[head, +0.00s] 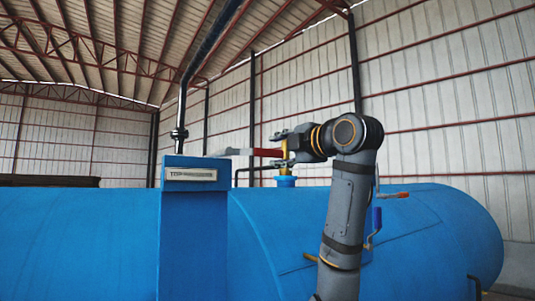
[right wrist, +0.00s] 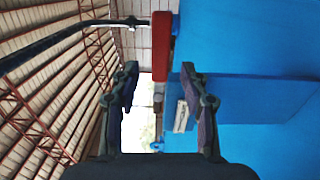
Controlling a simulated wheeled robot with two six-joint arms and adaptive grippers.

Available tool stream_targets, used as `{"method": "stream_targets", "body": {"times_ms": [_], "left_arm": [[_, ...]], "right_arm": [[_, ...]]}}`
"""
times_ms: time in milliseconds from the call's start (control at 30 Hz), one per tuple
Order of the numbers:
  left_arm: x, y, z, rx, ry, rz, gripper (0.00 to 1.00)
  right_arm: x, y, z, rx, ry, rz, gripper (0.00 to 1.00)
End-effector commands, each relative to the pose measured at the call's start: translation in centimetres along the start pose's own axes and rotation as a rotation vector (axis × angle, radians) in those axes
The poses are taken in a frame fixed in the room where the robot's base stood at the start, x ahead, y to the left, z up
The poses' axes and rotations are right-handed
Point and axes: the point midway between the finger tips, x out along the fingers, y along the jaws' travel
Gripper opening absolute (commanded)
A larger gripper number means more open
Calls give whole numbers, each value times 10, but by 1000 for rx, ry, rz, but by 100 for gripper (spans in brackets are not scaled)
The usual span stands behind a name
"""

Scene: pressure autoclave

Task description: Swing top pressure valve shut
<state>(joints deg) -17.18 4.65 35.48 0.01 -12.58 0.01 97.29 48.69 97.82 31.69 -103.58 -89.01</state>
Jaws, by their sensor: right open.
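The top pressure valve has a red lever handle (head: 266,152) and a yellow body (head: 284,171) on a blue stub (head: 286,182) on top of the blue tank. The handle points left, roughly level, in the head view. My right gripper (head: 276,149) is open at the valve, with fingers pointing left, one above and one below the handle's line. In the right wrist view the red handle (right wrist: 161,45) shows beyond and between the open fingertips (right wrist: 160,70). I cannot tell whether a finger touches it. My right gripper hides part of the valve. My left gripper is not in view.
The large blue tank (head: 430,225) fills the lower scene. A blue box (head: 193,210) with a label panel stands left of the valve, with a dark pipe (head: 182,105) rising behind it. An orange-red handle (head: 393,195) and a blue lever (head: 376,219) sit right of my arm.

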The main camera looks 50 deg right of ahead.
Motion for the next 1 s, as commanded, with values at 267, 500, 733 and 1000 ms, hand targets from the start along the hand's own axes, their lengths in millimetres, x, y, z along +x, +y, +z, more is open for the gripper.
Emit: {"method": "stream_targets", "body": {"times_ms": [267,500,733,1000], "left_arm": [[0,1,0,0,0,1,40],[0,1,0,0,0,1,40],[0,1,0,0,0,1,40],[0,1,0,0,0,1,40]], "right_arm": [[-52,1,0,0,0,3,45],[-59,0,0,0,0,1,45],[-59,0,0,0,0,1,45],[-59,0,0,0,0,1,45]]}}
